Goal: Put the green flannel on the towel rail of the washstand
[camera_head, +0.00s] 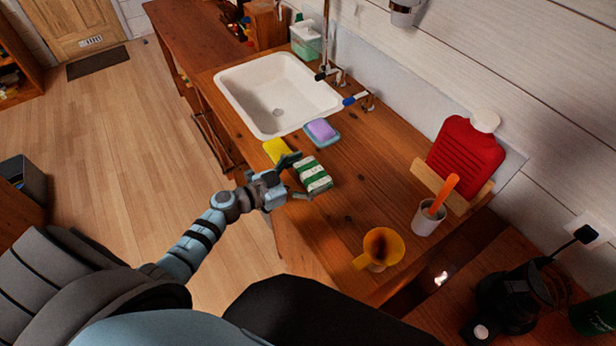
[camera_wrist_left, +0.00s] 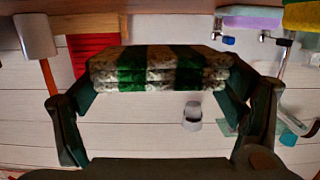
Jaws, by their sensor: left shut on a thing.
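The green flannel (camera_head: 314,176) is a folded, green-and-white striped cloth over the right part of the washstand (camera_head: 352,222). My left gripper (camera_head: 297,179) has its fingers on two opposite sides of it and is shut on it. The wrist view, upside down, shows the folded layers of the flannel (camera_wrist_left: 160,70) between the fingers. I cannot tell whether it still touches the wooden top. The towel rail (camera_head: 213,141) is a dark bar along the washstand's front side, below the basin. My right gripper is not in view.
A yellow sponge (camera_head: 276,150) and a purple soap (camera_head: 321,129) on a blue dish lie close beyond the flannel. The white basin (camera_head: 241,105) is farther back. A yellow mug (camera_head: 381,249) and a white cup (camera_head: 428,219) stand to the right. Floor before the rail is clear.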

